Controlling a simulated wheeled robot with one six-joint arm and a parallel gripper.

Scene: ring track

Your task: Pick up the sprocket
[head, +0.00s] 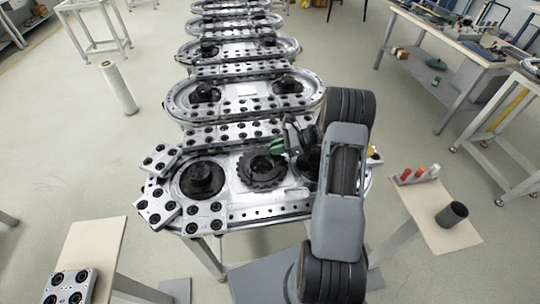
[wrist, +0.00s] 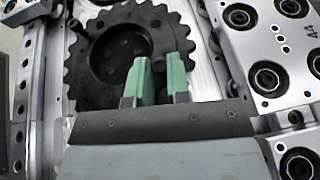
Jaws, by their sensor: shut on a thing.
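The sprocket (head: 262,168) is a dark toothed wheel with a recessed round centre and small holes. In the head view it shows over the middle of the nearest ring track module (head: 262,212), between two dark hubs. It fills the upper middle of the wrist view (wrist: 88,62). My gripper (head: 289,148) reaches in from the right of the sprocket. Its two green-padded fingers (wrist: 162,76) are shut on the sprocket near a small dark post in the wrist view. The fingers hide part of the wheel. I cannot tell whether it touches the plate under it.
A dark round hub (head: 202,178) stands left of the sprocket. Plates with black-ringed holes (wrist: 265,45) lie close beside my gripper. More track modules (head: 245,95) run away behind. A side table (head: 432,215) at the right holds a dark cylinder (head: 452,214) and small coloured parts.

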